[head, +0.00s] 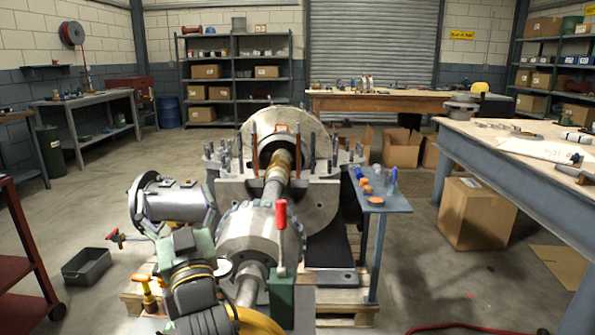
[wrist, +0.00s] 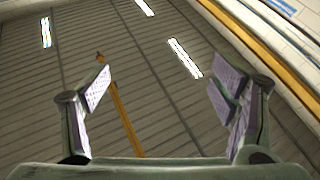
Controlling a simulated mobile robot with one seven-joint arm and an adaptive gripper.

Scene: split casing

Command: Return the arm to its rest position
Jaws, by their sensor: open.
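My gripper (wrist: 163,85) shows in the wrist view with its two padded fingers wide apart and nothing between them. Behind the fingers is a ribbed ceiling with bright lamps and a yellow beam, so the gripper points upward. I cannot make out the gripper for certain in the head view. The split casing (head: 322,205) stands in the middle of the head view, with upright studs along its flange and a shaft (head: 277,175) running through it. No part of the casing shows in the wrist view.
A small blue-grey side table (head: 390,204) with small parts stands right of the casing. A long workbench (head: 480,150) fills the right side. A grey bin (head: 87,267) lies on the floor at left. A cardboard box (head: 477,215) stands under the bench. Open floor lies at left.

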